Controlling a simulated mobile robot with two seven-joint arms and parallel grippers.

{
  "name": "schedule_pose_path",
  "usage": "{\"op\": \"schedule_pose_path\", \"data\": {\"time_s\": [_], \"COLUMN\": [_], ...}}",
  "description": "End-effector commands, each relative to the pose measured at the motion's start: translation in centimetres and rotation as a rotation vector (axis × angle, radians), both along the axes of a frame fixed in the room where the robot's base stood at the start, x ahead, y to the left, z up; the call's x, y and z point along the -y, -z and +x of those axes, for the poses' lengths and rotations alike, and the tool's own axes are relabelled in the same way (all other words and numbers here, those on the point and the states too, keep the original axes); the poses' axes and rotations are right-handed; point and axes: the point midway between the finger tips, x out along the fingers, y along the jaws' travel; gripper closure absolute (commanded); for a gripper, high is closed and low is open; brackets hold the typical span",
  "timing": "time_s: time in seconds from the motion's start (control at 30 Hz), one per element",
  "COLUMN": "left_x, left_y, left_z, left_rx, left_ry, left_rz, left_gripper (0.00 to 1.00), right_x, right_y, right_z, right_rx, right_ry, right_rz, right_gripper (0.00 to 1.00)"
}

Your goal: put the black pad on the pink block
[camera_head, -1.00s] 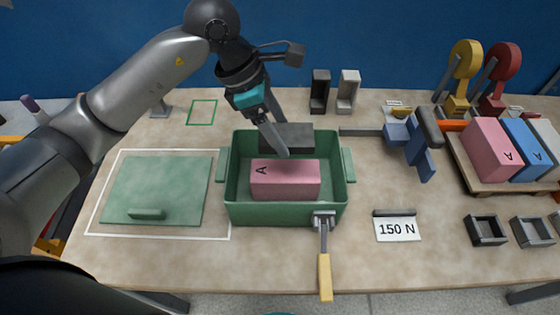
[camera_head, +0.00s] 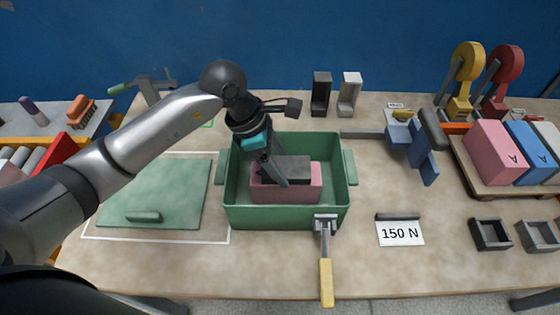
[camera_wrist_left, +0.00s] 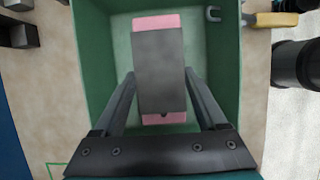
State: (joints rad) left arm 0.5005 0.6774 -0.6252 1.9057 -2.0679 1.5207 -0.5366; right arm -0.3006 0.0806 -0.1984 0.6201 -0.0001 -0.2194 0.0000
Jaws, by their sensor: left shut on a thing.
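The black pad (camera_head: 294,168) is a dark grey slab over the top of the pink block (camera_head: 288,194), inside the green box. In the left wrist view the pad (camera_wrist_left: 160,70) covers most of the block, and pink (camera_wrist_left: 158,22) shows at both ends. My left gripper (camera_head: 277,180) is shut on the pad, with a finger along each side of it; it also shows in the left wrist view (camera_wrist_left: 160,90). I cannot tell whether the pad touches the block or is just above it. My right gripper is not in view.
The green box (camera_head: 285,218) has walls around the block and a yellow-handled clamp (camera_head: 325,270) on its front rim. A green lid (camera_head: 160,192) lies at left. A 150 N card (camera_head: 400,232) and a pallet of coloured blocks (camera_head: 490,180) are at right.

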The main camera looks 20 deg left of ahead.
Motion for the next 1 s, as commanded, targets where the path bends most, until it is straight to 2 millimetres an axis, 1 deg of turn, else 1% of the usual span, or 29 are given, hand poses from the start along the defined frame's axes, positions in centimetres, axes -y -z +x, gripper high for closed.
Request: {"op": "schedule_pose_path", "data": {"time_s": [0.03,0.07,0.27,0.3,0.53,0.63,0.77,1.0], "left_x": [0.0,0.0,0.0,0.0,0.0,0.0,-0.9,-3.0], "left_y": [0.3,0.2,0.1,0.1,0.1,-0.4,-2.4,-7.3], "left_z": [0.0,0.0,0.0,0.0,0.0,0.0,-0.2,-0.7], "left_rx": [0.001,0.000,0.000,0.000,0.000,0.000,0.004,0.004], "left_ry": [0.000,0.000,0.000,0.000,0.000,0.000,-0.001,-0.001], "left_rz": [0.000,0.000,0.000,0.000,0.000,0.000,0.002,0.002], "left_gripper": [0.85,0.24,0.01,0.00,0.00,0.00,0.00,0.00], "right_x": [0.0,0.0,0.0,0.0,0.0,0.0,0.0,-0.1], "right_y": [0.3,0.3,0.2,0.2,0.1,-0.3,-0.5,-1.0], "right_z": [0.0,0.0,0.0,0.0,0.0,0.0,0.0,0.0], "right_rx": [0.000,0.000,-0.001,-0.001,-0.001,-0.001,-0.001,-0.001], "right_ry": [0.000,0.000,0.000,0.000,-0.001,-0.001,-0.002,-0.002], "right_rz": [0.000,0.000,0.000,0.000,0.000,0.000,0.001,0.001], "right_gripper": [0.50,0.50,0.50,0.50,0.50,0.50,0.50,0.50]}}
